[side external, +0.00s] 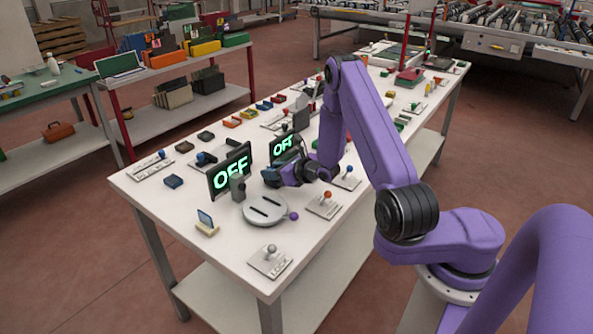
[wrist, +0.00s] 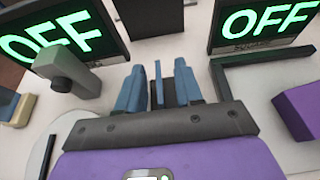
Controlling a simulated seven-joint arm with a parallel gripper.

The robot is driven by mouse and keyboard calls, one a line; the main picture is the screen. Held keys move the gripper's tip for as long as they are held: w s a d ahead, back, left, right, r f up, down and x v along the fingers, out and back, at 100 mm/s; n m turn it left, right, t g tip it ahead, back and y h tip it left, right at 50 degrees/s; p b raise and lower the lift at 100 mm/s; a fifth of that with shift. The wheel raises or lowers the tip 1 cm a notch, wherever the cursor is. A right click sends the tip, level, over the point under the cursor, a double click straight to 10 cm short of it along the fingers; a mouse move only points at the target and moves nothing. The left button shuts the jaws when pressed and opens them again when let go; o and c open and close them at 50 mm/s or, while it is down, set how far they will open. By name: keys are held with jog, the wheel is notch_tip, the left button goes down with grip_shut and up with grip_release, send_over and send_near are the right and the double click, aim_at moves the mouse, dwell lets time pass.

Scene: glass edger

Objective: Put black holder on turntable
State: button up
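The turntable (side external: 265,209) is a grey disc with a purple knob at its right edge, on the near part of the white table. My gripper (side external: 271,177) is low over the table, just behind the turntable and to the right of the larger OFF screen. In the wrist view, the two blue fingers of my gripper (wrist: 159,88) are apart. A dark block (wrist: 166,95), which looks like the black holder, sits between them with a thin blue-grey upright piece beside it. I cannot tell whether the fingers press on it. In the side view the block is hidden behind the gripper.
Two OFF screens (side external: 229,172) (side external: 284,147) stand close to my gripper. A yellowish holder with a blue pane (side external: 207,225) is left of the turntable. Switch plates (side external: 325,206) (side external: 270,262) lie to its right and in front. Several small coloured blocks are farther back.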

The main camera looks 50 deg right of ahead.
jog(key=v, duration=1.7)
jog(key=w+a+r+n+g+y, duration=0.1)
jog(key=w+a+r+n+y, duration=0.1)
jog(key=a+n+y, duration=0.3)
jog(key=w+a+r+n+g+y, duration=0.2)
jog(key=w+a+n+y, duration=0.15)
jog(key=a, duration=0.35)
jog(key=s+a+r+n+g+y, duration=0.2)
jog(key=s+a+n+g+y, duration=0.25)
jog(key=a+n+g, duration=0.55)
jog(key=s+n+g+h, duration=0.5)
jog(key=s+n, duration=0.7)
jog(key=s+d+r+n+t+h, duration=0.2)
jog(key=s+n, duration=0.3)
jog(key=n, duration=0.4)
jog(key=s+d+r+n+t+h, duration=0.1)
jog(key=s+d+n+h, duration=0.3)
jog(key=n, duration=0.5)
jog(key=shift+s+r+t+h, duration=0.4)
jog(key=shift+s+t+h, duration=0.25)
jog(key=shift+t+h, duration=0.15)
jog(key=shift+d, duration=0.1)
